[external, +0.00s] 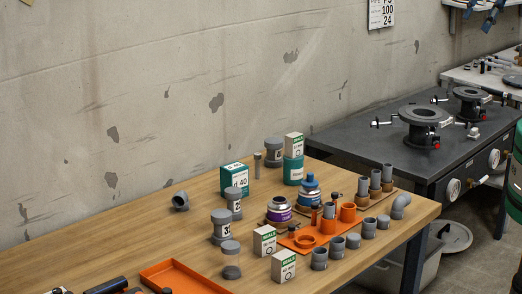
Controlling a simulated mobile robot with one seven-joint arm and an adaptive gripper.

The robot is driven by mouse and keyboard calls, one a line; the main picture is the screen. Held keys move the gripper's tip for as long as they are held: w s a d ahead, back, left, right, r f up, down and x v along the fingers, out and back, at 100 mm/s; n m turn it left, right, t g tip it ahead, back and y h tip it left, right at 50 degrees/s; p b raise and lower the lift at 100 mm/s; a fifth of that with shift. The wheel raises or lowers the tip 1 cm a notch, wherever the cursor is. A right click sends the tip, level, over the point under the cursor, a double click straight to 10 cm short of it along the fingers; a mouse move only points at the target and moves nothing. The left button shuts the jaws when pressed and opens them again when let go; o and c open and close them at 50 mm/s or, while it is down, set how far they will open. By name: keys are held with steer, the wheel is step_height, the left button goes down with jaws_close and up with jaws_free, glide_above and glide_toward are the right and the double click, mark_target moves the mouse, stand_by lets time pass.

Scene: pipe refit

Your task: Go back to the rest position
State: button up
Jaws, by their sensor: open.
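My gripper and arm do not show clearly in the external view, so where the gripper is cannot be told. The wooden workbench (130,240) fills the lower part of the view. An orange fixture (303,241) holds short pipe pieces. A grey elbow (401,205) stands near the right edge.
An orange tray (182,279) lies at the front, with a dark cylindrical object (107,286) left of it. Grey fittings and small boxes (283,266) crowd the bench's right half. A dark stove-like table (370,148) with flanged parts (425,122) stands behind right. The bench's left is mostly clear.

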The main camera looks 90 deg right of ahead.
step_height(320, 180, down, 10)
steer(key=b, duration=0.9)
